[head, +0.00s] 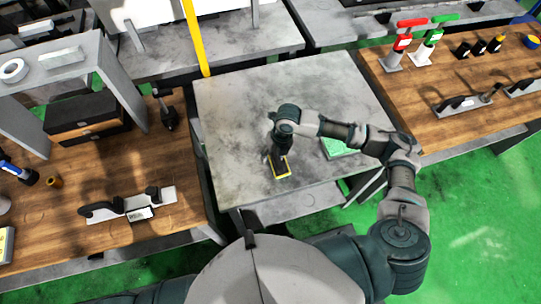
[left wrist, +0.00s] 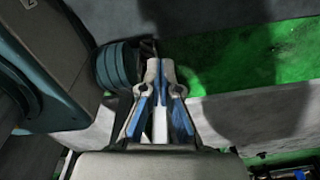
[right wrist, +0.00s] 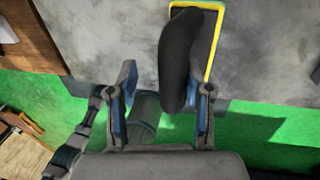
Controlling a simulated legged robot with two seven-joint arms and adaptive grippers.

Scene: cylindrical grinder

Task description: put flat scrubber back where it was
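The flat scrubber (head: 281,170) has a black handle and a flat base with a yellow edge. It is at the front part of the grey table (head: 310,92), under my right gripper (head: 279,152). In the right wrist view the scrubber's black handle (right wrist: 179,60) reaches between the spread fingers of my right gripper (right wrist: 163,88). The handle is close to the right-hand finger, with a clear gap to the left-hand one. I cannot tell whether it touches a finger. My left gripper (left wrist: 160,66) is shut and empty, low beside the table; the head view does not show it.
A green item (head: 338,148) lies on the grey table, partly behind my right arm. A yellow post (head: 196,38) stands at the back left. Wooden benches with tools (head: 160,232) flank the table. The table's left and middle surface is clear.

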